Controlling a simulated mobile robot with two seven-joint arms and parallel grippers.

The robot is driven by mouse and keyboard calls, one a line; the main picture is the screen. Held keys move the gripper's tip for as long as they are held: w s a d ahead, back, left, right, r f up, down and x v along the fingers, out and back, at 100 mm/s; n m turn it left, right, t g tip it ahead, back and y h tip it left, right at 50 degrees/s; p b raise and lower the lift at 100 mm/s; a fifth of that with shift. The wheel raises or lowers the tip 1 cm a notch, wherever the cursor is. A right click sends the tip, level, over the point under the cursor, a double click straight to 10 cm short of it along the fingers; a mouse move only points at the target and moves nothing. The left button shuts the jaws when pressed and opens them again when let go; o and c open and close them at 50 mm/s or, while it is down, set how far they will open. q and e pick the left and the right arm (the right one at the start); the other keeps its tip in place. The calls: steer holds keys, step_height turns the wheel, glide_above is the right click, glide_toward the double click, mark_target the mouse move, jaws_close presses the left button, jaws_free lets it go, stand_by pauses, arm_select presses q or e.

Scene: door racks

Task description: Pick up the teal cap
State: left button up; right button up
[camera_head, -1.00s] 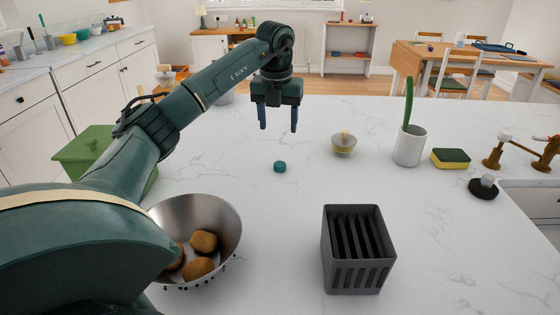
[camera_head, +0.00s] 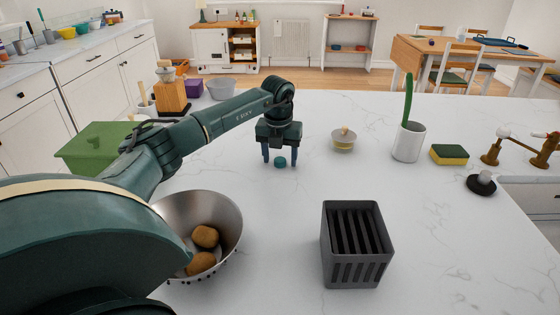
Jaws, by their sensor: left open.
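The teal cap (camera_head: 280,162) is a small round piece lying on the white marble counter, near the middle of the head view. My left gripper (camera_head: 280,162) points straight down at it with its two blue fingers apart. One finger shows on each side of the cap, and the fingertips are close to the counter. I cannot tell whether either finger touches the cap. My right gripper is not in view.
A metal bowl of potatoes (camera_head: 228,212) and a dark slotted holder (camera_head: 330,245) stand nearer. A green box (camera_head: 90,150) is at left. The counter (camera_head: 270,250) between bowl and holder is clear.

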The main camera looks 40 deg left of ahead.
arm_select(q)
steer(key=shift+c, duration=0.2)
steer(key=c, duration=1)
